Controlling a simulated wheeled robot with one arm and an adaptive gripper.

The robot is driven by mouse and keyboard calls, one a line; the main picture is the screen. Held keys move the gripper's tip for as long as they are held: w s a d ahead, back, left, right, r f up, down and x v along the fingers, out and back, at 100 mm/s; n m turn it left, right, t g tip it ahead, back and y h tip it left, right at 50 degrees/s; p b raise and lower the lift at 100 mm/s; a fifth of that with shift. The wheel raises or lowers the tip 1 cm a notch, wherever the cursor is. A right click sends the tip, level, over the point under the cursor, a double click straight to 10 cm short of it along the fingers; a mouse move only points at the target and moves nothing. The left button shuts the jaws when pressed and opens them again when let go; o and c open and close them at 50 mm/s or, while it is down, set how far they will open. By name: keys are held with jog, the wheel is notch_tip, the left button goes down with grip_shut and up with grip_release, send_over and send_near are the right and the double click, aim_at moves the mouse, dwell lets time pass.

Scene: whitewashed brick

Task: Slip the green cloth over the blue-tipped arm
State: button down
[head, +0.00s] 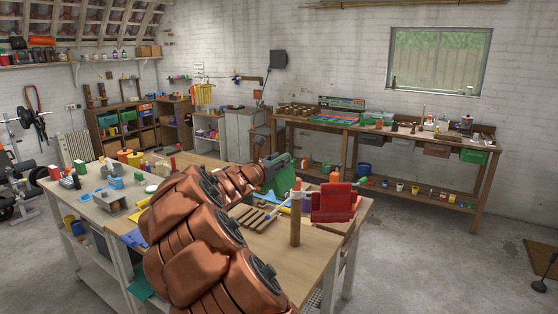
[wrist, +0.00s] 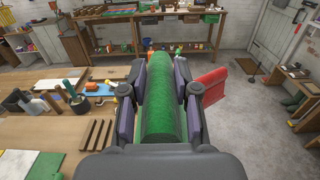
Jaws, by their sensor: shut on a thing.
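The green cloth (head: 280,176) hangs in my gripper (head: 264,172), raised above the wooden table. In the wrist view the cloth (wrist: 160,120) looks like a long rounded green roll. It lies between the two fingers of my gripper (wrist: 160,72), which are shut on it. I cannot make out the blue-tipped arm for certain; my arm and the cloth hide part of that area.
A slatted wooden rack (head: 251,217) lies on the table left of the post. Small coloured items crowd the table's left part. A long workbench (head: 387,134) stands against the back wall. Concrete floor (head: 430,240) is open to the right.

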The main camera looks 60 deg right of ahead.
aim_at(279, 174)
jog(key=shift+f+b, duration=1.65)
jog(key=shift+f, duration=0.75)
jog(key=shift+f, duration=0.15)
jog(key=shift+f+b, duration=3.15)
jog(key=shift+f, duration=0.95)
jog(key=c, duration=0.8)
grip_release()
jog(key=shift+o, duration=0.2)
jog(key=shift+a, duration=0.1)
jog(key=a, duration=1.1)
jog(key=shift+s+a, duration=0.3)
jog(key=shift+a, duration=0.1)
